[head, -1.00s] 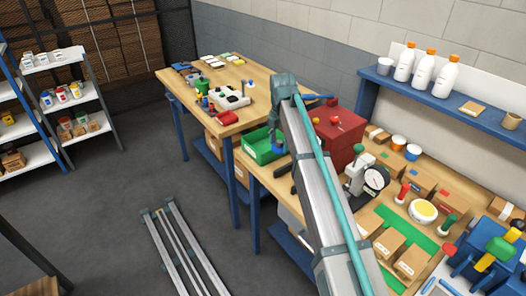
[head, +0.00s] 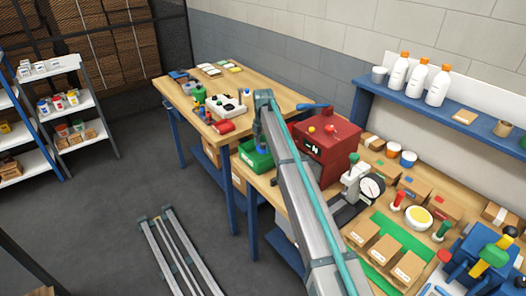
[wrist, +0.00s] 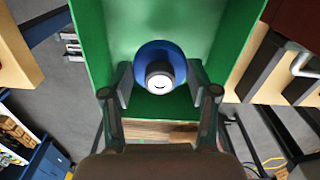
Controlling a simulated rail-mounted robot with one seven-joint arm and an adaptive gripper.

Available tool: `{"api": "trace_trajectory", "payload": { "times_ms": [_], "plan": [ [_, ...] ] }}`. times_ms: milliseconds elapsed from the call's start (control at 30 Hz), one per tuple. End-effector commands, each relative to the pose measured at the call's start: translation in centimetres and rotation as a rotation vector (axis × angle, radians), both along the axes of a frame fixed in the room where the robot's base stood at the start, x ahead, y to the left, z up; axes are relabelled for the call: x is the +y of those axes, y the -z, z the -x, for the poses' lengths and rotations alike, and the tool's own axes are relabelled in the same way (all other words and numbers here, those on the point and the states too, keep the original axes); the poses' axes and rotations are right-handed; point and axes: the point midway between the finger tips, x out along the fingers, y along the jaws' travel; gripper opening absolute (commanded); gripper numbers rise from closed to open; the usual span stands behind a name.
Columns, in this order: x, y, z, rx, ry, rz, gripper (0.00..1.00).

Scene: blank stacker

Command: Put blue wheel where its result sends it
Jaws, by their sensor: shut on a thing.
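The blue wheel (wrist: 158,47), a blue ring around a dark hub with a white, marked face, sits between the two fingers of my gripper (wrist: 159,80) in the wrist view. My gripper is shut on it. Behind the wheel in the wrist view are the green walls and floor of an open bin (wrist: 100,30). In the head view the green bin (head: 249,164) stands at the bench's left end, and the wheel (head: 261,148) shows small and blue over it. I cannot tell whether the wheel touches the bin floor.
A red machine (head: 318,160) with a display and a blue lever stands right of the bin. A dial gauge (head: 371,188) stands beside it. Cardboard boxes (head: 385,248) and a bowl (head: 418,218) lie further right. Another wooden table (head: 262,92) stands behind.

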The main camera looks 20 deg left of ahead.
Motion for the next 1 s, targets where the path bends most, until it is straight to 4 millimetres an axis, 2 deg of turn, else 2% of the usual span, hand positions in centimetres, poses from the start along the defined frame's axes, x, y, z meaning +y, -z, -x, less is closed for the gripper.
{"api": "trace_trajectory", "payload": {
  "times_ms": [167,400,833,867,1000],
  "plan": [
    [0.0,1.2,0.0,0.000,0.000,-0.001,0.16],
    [0.0,4.0,0.0,0.000,0.000,0.000,0.16],
    [0.0,4.8,0.0,-0.001,0.000,-0.001,0.16],
    [0.0,4.7,0.0,-0.001,0.000,-0.001,0.64],
    [0.0,4.7,0.0,-0.001,0.000,-0.001,0.84]
  ]
}}
